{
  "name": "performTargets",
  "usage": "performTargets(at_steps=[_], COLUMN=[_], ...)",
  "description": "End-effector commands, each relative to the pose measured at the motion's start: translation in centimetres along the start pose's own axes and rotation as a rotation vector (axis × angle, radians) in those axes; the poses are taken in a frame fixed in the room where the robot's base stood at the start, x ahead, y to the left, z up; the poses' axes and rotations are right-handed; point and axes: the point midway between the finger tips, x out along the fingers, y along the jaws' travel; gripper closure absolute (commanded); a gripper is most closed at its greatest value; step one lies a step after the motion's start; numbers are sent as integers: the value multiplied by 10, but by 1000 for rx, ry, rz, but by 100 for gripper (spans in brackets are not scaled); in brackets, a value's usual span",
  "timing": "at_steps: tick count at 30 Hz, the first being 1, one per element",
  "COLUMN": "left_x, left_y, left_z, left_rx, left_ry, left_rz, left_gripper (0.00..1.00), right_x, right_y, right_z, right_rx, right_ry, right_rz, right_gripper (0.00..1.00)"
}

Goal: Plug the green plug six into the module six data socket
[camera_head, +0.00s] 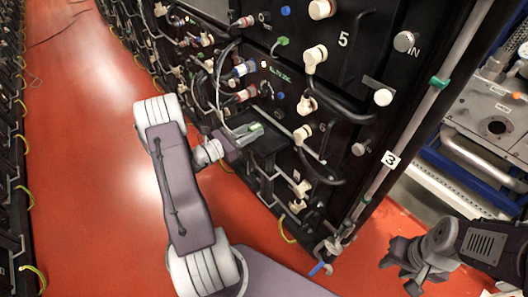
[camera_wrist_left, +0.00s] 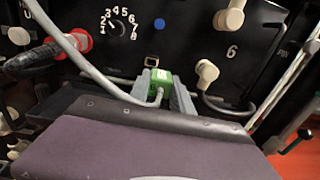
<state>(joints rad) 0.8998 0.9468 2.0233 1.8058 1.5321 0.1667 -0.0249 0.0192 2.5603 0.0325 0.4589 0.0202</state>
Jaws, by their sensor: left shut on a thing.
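The green plug (camera_head: 255,127), with a grey cable, is held between the fingers of my left gripper (camera_head: 250,131). The left wrist view shows the plug (camera_wrist_left: 160,80) between the two grey fingertips, with its cable bending off to the left. My left gripper is at the front of the black module marked 6 (camera_wrist_left: 250,75). A small yellow-edged socket (camera_wrist_left: 151,61), seemingly the data socket, shows just above the plug in the left wrist view. The plug looks just below and apart from it; depth is hard to tell. My right gripper (camera_head: 400,271) is open and empty at lower right.
A white elbow connector (camera_wrist_left: 206,71) with a black cable stands right of the plug. A red connector (camera_wrist_left: 74,41), a dial and a blue knob (camera_wrist_left: 159,23) are nearby. Module 5 (camera_head: 343,40) is above. Grey cables hang to the left. The red aisle floor (camera_head: 85,110) is clear.

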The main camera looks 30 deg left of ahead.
Motion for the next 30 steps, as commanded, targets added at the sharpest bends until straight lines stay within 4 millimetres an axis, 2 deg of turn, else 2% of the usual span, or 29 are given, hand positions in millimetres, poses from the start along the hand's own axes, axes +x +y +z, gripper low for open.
performTargets(at_steps=[1, 3, 16, 30], left_x=[0, -1, -2, 46], left_y=[6, 11, 14, 15], left_z=[-10, -9, -3, -5], left_rx=[4, 2, -1, 2], left_ry=[-1, -1, -2, -1], left_rz=[16, 31, 42, 38], left_gripper=[100, 100, 100, 100], right_x=[17, 21, 15, 19], right_y=[0, 0, 0, 0], right_z=[2, 2, 1, 2], right_rx=[0, 0, 0, 0], right_ry=[0, 1, 1, 1], right_rz=[0, 0, 0, 0], right_gripper=[64, 64, 64, 64])
